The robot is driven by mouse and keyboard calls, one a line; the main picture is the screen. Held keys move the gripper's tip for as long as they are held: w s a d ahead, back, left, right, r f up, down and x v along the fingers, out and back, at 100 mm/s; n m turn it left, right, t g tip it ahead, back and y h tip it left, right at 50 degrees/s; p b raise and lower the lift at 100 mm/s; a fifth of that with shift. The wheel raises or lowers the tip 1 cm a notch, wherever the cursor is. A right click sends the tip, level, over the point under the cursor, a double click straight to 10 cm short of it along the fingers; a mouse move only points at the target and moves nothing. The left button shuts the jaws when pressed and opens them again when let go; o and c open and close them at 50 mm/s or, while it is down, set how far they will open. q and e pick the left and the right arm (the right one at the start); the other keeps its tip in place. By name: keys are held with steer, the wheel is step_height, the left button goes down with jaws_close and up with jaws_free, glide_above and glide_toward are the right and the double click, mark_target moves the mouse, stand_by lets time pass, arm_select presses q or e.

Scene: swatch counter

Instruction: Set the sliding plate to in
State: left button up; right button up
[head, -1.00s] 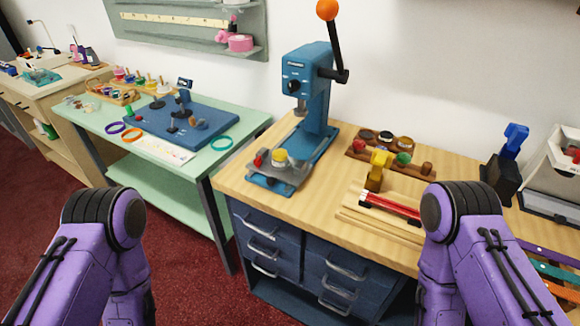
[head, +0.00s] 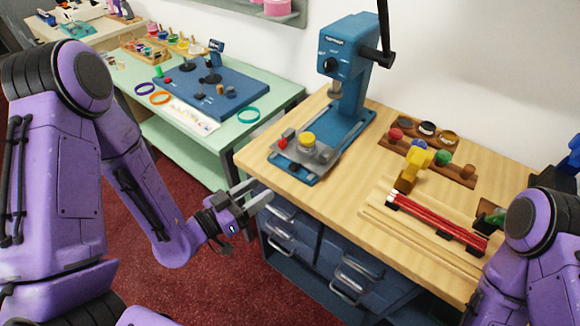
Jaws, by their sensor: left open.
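The blue press (head: 348,75) stands on the wooden counter. Its grey sliding plate (head: 318,163) sits on the base at the front, towards the counter's near left corner, out in front of the press column. A red knob (head: 287,137) is at the plate's left side, and a yellow-topped round piece (head: 307,140) sits on it. My left gripper (head: 260,190) is open and empty, just off the counter's left front edge, below and left of the plate and apart from it. My right arm shows at the lower right, but its gripper is out of view.
Right of the press are a wooden rack of coloured pots (head: 427,130), a yellow tool (head: 414,167) and red rods (head: 435,222) on a wooden holder. The green table (head: 270,98) stands to the left, with a floor gap before it. Drawer handles (head: 285,250) stick out below the counter.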

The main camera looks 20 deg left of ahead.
arm_select(q)
steer(key=p, duration=0.3)
glide_toward(301, 152)
steer(key=d, duration=0.2)
steer(key=w+d, duration=0.1)
steer(key=shift+d+r, duration=0.1)
steer(key=shift+d, duration=0.3)
steer(key=shift+w+d, duration=0.2)
steer(key=shift+w, duration=0.1)
